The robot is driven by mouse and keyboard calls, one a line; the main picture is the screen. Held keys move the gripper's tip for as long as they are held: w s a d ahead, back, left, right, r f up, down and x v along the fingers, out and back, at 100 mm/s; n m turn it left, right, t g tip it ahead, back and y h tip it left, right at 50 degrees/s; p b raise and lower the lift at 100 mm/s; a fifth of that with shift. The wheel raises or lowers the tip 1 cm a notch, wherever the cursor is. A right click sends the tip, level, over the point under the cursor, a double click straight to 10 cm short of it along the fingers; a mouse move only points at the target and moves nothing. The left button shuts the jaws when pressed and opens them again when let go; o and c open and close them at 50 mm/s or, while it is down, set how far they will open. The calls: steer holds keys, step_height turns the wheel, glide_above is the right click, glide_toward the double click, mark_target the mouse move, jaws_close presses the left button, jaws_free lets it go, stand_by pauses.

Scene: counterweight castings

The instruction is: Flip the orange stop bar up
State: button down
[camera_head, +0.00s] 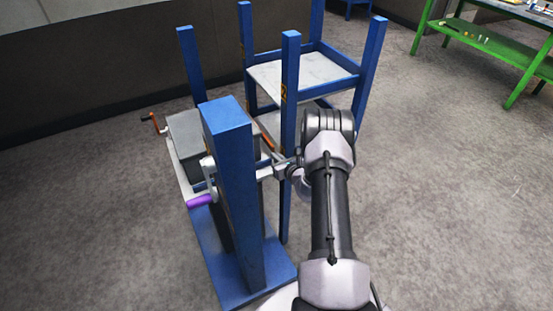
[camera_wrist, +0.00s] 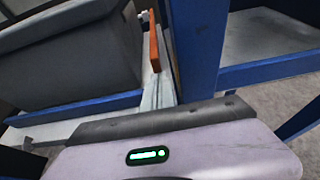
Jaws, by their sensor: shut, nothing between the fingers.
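The orange stop bar (camera_head: 267,141) shows in the head view as a short slanted strip just right of the blue post, partly hidden by it. In the wrist view the stop bar (camera_wrist: 154,46) is a narrow strip beside the grey casting and in front of my gripper. My gripper (camera_head: 275,157) is shut and empty, close to the near end of the bar; I cannot tell whether it touches. In the wrist view the lilac gripper body fills the bottom, and the fingertips are not clear.
A thick blue post (camera_head: 230,190) stands left of my gripper, with a purple handle (camera_head: 201,201) on its left. A grey casting (camera_head: 186,133) lies behind it. A blue rack (camera_head: 290,130) with pale shelves stands close behind my gripper. Open floor lies right, before a green table (camera_head: 490,45).

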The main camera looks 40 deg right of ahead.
step_height(320, 180, up, 13)
steer(key=w+p, duration=0.2)
steer(key=p, duration=0.4)
steer(key=shift+d+f, duration=0.2)
